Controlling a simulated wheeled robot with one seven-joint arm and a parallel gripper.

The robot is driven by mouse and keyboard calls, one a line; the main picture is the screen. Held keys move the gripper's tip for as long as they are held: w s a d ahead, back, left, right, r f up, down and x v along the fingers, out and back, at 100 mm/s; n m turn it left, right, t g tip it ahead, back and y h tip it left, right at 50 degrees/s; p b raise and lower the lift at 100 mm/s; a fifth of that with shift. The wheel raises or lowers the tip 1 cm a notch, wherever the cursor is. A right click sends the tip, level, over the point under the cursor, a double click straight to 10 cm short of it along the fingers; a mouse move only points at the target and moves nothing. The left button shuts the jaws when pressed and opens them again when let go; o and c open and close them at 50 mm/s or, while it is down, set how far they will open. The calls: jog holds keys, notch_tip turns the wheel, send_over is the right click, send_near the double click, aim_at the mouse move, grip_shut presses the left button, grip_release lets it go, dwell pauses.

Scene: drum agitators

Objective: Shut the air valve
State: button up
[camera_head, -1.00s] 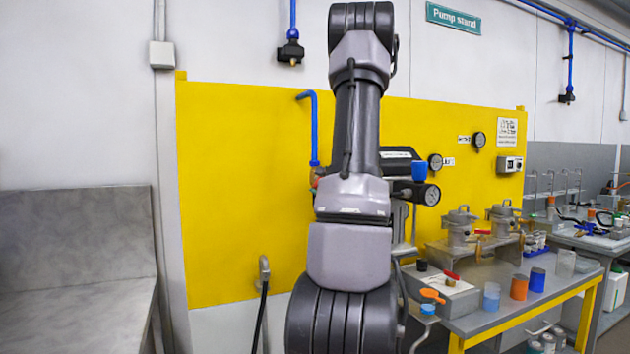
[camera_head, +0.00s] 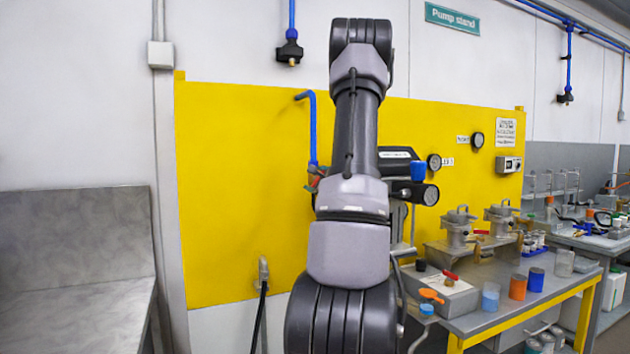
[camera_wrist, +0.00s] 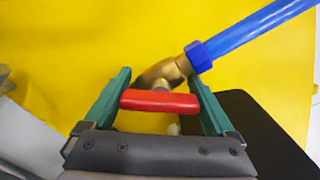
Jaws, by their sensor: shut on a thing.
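The air valve is a brass body (camera_wrist: 165,72) with a red lever handle (camera_wrist: 160,101), joined by a blue collar to a blue pipe (camera_wrist: 255,32) in the wrist view. My gripper (camera_wrist: 159,77) has green fingers, one at each end of the red handle, and is shut on it. The handle lies straight across between the fingers, at a slant to the pipe. In the head view the blue pipe (camera_head: 312,125) runs down the yellow panel to the valve (camera_head: 315,180).
The yellow panel (camera_head: 240,190) is close behind the valve. To the right, a bench (camera_head: 500,318) carries metal pots, cups and a box. A dark motor-like unit with a blue cup (camera_head: 418,171) stands just right of my arm. A grey bench (camera_head: 75,240) is at left.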

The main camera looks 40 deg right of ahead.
jog(key=m, duration=1)
dwell(0.4)
jog(key=shift+m, duration=0.3)
dwell(0.3)
jog(key=o, duration=1.1)
jog(key=shift+c, duration=0.2)
jog(key=shift+s, duration=0.1)
jog(key=v, duration=1)
jog(key=shift+s, duration=0.3)
